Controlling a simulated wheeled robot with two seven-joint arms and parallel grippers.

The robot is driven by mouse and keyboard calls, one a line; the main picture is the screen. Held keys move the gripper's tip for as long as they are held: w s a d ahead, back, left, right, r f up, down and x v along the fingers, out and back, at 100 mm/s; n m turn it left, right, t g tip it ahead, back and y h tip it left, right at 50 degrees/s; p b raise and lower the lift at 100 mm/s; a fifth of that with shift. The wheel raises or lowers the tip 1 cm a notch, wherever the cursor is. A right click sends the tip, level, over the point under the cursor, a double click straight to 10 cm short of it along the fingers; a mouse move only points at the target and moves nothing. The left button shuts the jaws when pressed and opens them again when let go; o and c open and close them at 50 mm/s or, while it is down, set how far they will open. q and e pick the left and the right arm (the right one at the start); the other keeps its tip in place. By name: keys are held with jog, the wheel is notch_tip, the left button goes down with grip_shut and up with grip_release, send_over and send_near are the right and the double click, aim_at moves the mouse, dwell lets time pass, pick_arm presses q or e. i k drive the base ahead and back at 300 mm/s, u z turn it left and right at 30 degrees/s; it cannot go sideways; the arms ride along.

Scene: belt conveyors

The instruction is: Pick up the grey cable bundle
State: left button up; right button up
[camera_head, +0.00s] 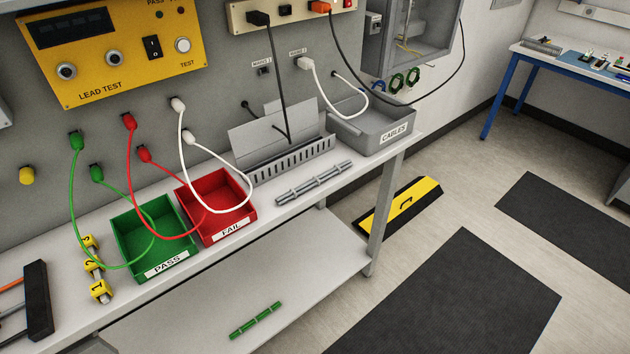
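The grey cable bundle (314,184) lies on the white workbench, near its front edge and right of the red FAIL bin. It is a long, thin bundle with bands around it, lying at a slant with its right end farther back. It is fully in view and nothing covers it. Neither of my grippers shows in the head view.
A red FAIL bin (246,222) and green PASS bin (130,269) stand left. A slotted grey holder (299,161) and grey CABLES bin (392,139) are behind. Red, green and white leads hang over the bins. A green bundle (256,321) lies on the lower shelf (330,264).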

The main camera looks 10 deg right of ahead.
aim_at(293, 194)
jog(key=z, duration=0.8)
jog(key=i, duration=0.4)
jog(key=u, duration=1.65)
